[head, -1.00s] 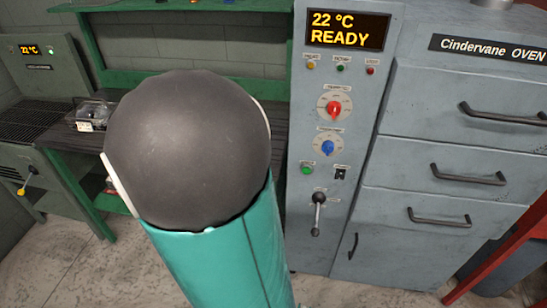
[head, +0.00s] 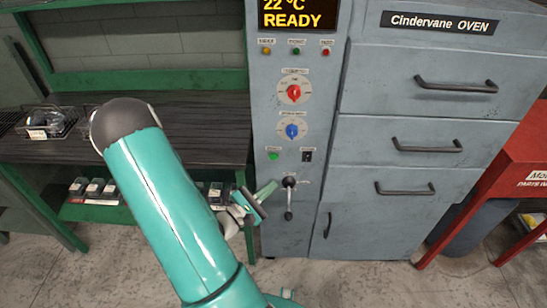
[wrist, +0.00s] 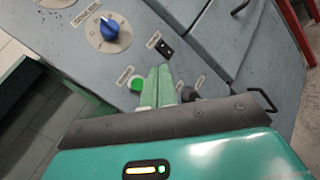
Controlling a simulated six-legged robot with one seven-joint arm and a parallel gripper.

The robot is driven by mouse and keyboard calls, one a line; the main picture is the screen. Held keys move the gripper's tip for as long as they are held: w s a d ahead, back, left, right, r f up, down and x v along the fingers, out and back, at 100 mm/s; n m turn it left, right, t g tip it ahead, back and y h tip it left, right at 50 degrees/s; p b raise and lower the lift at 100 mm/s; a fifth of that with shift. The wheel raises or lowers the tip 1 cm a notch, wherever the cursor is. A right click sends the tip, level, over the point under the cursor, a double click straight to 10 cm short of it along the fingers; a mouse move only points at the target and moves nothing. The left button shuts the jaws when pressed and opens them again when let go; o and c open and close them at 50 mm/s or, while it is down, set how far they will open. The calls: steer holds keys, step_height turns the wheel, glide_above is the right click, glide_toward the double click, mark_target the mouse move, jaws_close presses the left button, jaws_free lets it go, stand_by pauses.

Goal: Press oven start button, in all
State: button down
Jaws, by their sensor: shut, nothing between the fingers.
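The grey oven's control panel (head: 267,120) carries a small round green button (head: 273,156) below the blue knob, beside a black switch (head: 307,155). The button also shows in the wrist view (wrist: 137,83). My gripper (head: 272,186) is shut and empty, its green fingers just below the button in the head view. In the wrist view the fingertips (wrist: 160,71) are just right of the button; I cannot tell whether they touch the panel. The display (head: 299,13) reads 22 °C READY.
A red knob (head: 294,93) and a blue knob (head: 292,131) sit above the button. A lever (head: 289,198) hangs below, close to my fingers. Oven drawers with handles (head: 457,86) are to the right. A green workbench (head: 215,77) stands left.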

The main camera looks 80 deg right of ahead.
steer(key=shift+d, duration=0.1)
glide_toward(274, 156)
steer(key=shift+s+d+r, duration=0.15)
steer(key=shift+s+d, duration=0.8)
steer(key=shift+s, duration=0.3)
steer(key=shift+s+d+r, duration=0.1)
steer(key=shift+s+d, duration=0.85)
steer(key=shift+s, duration=0.3)
steer(key=shift+d, duration=0.1)
steer(key=shift+d, duration=0.3)
steer(key=shift+w+d, duration=0.15)
steer(key=shift+d, duration=0.25)
stand_by(0.5)
steer(key=shift+a, duration=0.8)
steer(key=shift+a, duration=0.1)
